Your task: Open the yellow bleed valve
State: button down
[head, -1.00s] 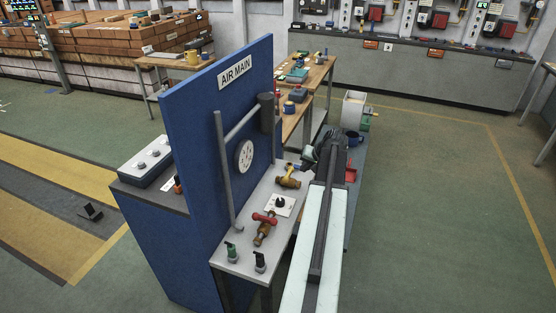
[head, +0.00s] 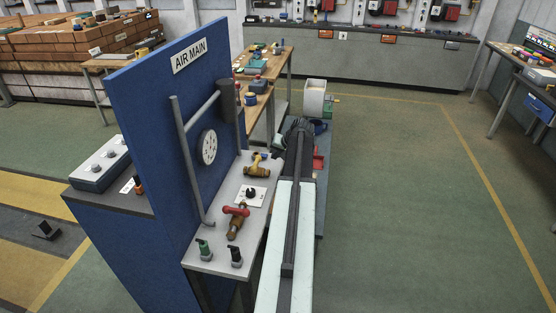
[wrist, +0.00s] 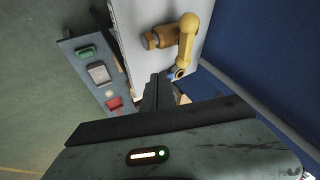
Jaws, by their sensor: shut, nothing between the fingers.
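The yellow bleed valve (head: 258,169) sits on the grey bench beside the blue panel, behind the red-handled valve. In the wrist view its yellow lever (wrist: 189,38) shows at upper right, joined to a brass body (wrist: 160,38). In the head view my dark wrist stands right of the valve and the fingertips are not clearly seen.
A red-handled valve (head: 237,218), a black knob on a white plate (head: 251,194) and green and black switches (head: 204,249) are nearby. The blue AIR MAIN panel (head: 160,130) with a grey pipe walls the left side. Open floor (head: 400,200) lies to the right.

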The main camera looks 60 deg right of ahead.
aim_at(256, 164)
jog(key=b+x, duration=0.1)
jog(key=x, duration=0.2)
jog(key=shift+s+f, duration=0.15)
jog(key=shift+s, duration=0.05)
jog(key=shift+w+a+r+p, duration=0.15)
jog(key=shift+w+a, duration=0.1)
jog(key=shift+w, duration=0.4)
jog(key=shift+w+a+r+p, duration=0.15)
jog(key=shift+w+a, duration=0.1)
jog(key=shift+w, duration=0.35)
jog(key=shift+w+a+r, duration=0.15)
jog(key=shift+w+a, duration=0.05)
jog(key=shift+w, duration=0.45)
jog(key=shift+w, duration=0.1)
